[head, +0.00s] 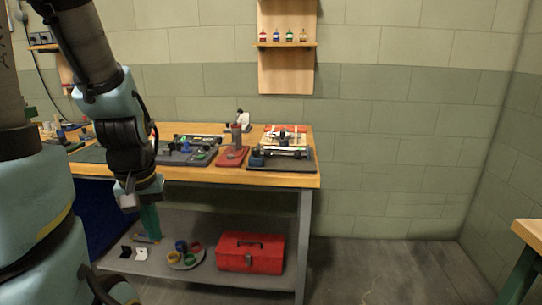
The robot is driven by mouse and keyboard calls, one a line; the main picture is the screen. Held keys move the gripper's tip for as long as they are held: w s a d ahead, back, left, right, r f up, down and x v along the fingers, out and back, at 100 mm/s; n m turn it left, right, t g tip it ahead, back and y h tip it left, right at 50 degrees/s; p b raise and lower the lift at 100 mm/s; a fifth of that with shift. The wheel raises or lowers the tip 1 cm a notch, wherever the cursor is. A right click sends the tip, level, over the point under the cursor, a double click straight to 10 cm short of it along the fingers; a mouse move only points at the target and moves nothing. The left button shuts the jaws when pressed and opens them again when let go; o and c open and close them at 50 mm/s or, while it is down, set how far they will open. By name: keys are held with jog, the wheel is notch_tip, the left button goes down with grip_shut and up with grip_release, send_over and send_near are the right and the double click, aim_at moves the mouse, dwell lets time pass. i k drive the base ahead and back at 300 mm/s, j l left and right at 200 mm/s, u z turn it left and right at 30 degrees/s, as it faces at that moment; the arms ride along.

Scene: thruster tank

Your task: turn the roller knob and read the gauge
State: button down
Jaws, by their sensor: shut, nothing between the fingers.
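The wooden workbench (230,172) carries several small devices on mats. On the dark mat at its right end sits a roller-like device (284,152) with a small blue part (257,158) at its left. A red base (232,157) with an upright grey cylinder (236,136) stands left of it. I cannot tell for sure which part is the roller knob, and no gauge face is readable. My gripper (128,203) is shut and empty, hanging in front of the bench's left part, below the top and well apart from the devices.
The lower shelf holds a red toolbox (250,253), a plate with coloured rings (186,260) and small black and white pieces (133,253). A wall shelf (287,44) has several small bottles. Another table edge (530,232) shows at right. The floor between is clear.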

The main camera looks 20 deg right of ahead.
aim_at(255, 151)
jog(key=i+j, duration=0.1)
jog(key=i, duration=0.35)
jog(key=i+j, duration=0.1)
jog(key=i, duration=0.35)
